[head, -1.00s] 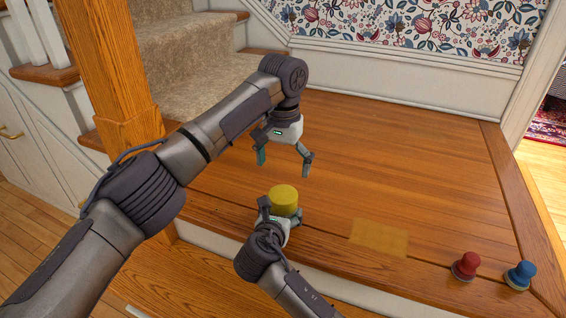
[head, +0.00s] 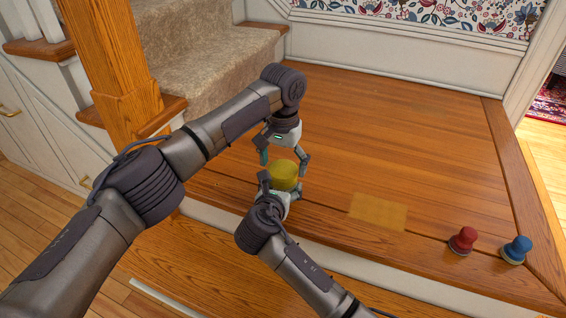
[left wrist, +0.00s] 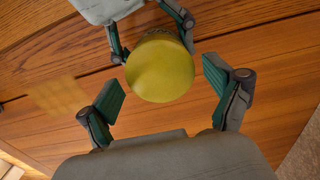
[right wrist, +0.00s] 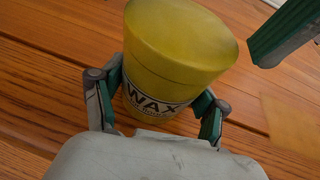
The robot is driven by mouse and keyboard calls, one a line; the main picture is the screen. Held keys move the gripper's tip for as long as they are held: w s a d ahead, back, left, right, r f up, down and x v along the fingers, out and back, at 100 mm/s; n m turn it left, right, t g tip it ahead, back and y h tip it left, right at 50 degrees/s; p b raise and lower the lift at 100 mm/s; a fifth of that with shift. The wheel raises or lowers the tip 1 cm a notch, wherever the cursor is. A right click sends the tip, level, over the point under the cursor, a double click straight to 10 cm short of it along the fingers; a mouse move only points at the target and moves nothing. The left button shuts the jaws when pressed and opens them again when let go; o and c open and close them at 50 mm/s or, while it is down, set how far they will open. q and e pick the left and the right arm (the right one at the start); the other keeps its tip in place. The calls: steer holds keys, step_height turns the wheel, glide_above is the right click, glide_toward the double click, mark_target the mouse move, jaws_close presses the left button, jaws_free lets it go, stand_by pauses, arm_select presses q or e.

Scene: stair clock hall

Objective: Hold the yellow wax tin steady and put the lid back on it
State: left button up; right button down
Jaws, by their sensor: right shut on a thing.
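The yellow wax tin (head: 284,182) stands upright on the wooden landing. Its WAX label (right wrist: 155,103) faces my right gripper. The lid (right wrist: 180,38) is on top of the tin, with a seam line below it; I cannot tell whether it is fully seated. My right gripper (head: 279,190) is shut on the tin's body, with a finger on each side in the right wrist view. My left gripper (head: 284,166) is open just above the tin, pointing down. In the left wrist view its fingers stand apart on either side of the round lid top (left wrist: 160,70).
A flat yellowish square (head: 378,211) lies on the landing right of the tin. A red-knobbed object (head: 463,240) and a blue-knobbed object (head: 516,249) stand near the right front edge. A wooden newel post (head: 112,75) and carpeted stairs (head: 205,60) are at left. The landing behind is clear.

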arm_select(q)
steer(key=c, duration=0.9)
steer(key=o, duration=1.3)
steer(key=shift+f, duration=0.1)
step_height(320, 180, up, 12)
steer(key=shift+r, duration=0.1)
arm_select(e)
jaws_free()
